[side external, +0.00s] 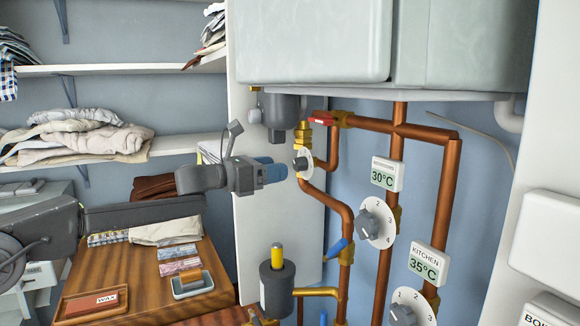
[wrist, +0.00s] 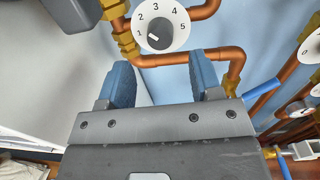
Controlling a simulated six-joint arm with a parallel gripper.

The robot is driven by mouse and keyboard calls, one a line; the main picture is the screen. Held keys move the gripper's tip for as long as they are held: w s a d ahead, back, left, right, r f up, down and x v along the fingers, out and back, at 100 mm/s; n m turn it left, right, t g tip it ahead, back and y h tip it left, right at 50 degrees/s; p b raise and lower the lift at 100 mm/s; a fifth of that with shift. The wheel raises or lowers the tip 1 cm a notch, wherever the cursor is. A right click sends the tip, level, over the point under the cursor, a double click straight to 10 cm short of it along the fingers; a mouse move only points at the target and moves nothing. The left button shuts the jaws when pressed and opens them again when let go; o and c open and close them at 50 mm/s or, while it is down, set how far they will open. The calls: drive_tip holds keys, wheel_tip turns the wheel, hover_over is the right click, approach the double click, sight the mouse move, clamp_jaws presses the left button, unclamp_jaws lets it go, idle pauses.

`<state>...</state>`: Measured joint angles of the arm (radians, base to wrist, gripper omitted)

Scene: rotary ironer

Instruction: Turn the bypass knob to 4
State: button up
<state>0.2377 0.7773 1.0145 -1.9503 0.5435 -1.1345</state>
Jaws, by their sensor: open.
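A small dark knob (side external: 300,164) on a white numbered dial (side external: 307,156) sits on the copper pipe just right of my gripper (side external: 275,171). No bypass label is readable on it. In the wrist view the same dial shows numbers 1 to 5, and its knob (wrist: 160,36) has a white mark at the left side, toward the low end of the scale. My gripper's two blue fingers (wrist: 160,72) are apart, with nothing between them. The knob shows just beyond the fingertips, and in the side view the fingers are very near the dial; contact cannot be told.
Two larger dials stand lower right, one (side external: 376,224) under a 30°C display (side external: 387,174), one (side external: 409,307) under a KITCHEN 35°C display (side external: 427,264). Copper pipes, a red valve handle (side external: 321,121) and a blue lever (side external: 337,248) surround the dial. A grey pump (side external: 277,289) stands below.

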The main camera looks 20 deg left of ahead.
sight(295, 165)
drive_tip(key=shift+x, duration=2.35)
drive_tip(key=shift+d, duration=0.1)
drive_tip(key=c, duration=0.9)
